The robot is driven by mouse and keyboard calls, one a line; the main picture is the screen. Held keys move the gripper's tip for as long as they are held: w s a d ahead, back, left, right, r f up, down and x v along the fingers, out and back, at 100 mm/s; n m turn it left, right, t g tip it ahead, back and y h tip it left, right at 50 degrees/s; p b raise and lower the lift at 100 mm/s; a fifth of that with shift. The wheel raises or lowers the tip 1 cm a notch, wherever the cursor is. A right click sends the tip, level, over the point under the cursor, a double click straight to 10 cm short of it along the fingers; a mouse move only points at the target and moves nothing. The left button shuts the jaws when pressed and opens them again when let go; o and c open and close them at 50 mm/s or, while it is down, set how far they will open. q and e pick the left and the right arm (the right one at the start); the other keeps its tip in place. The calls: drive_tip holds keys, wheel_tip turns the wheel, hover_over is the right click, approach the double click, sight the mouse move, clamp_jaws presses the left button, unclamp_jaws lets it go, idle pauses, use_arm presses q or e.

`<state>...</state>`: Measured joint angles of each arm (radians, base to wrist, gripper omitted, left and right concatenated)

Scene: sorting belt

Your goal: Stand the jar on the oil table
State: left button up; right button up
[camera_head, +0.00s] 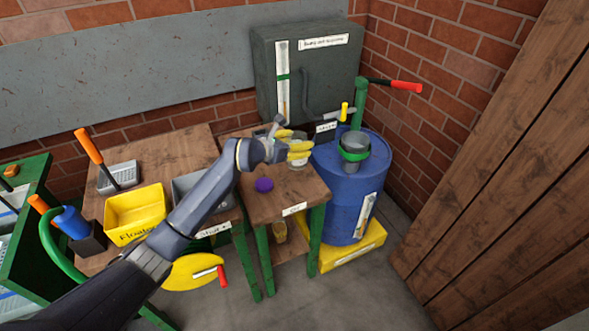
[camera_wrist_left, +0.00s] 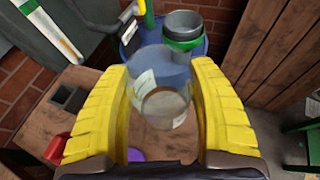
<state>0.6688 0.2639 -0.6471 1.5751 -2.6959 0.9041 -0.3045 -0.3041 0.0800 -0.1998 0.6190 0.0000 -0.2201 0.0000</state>
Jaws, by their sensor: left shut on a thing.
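The jar (camera_wrist_left: 165,105) is clear glass with a pale label, upright between the yellow fingers of my left gripper (camera_wrist_left: 160,75). In the head view the jar (camera_head: 298,163) shows just below the left gripper (camera_head: 299,148), which is shut on it. The oil table (camera_head: 285,202) is a small wooden-topped table with green legs and a white label on its front edge. The jar is over the back right part of its top. I cannot tell whether the jar's base touches the wood. My right gripper is in neither view.
A purple round thing (camera_head: 264,185) lies on the oil table left of the jar. A blue drum (camera_head: 340,195) with a green-banded pump stands close on the right. A grey cabinet (camera_head: 330,75) is behind. A yellow bin (camera_head: 136,212) sits on the table to the left.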

use_arm(q)
drive_tip(key=shift+f, duration=5.6)
drive_tip(key=shift+f, duration=0.15)
drive_tip(key=o, duration=1.6)
drive_tip(key=shift+c, duration=0.2)
drive_tip(key=shift+a, duration=0.1)
drive_tip(key=v, duration=1.2)
drive_tip(key=shift+r, duration=0.2)
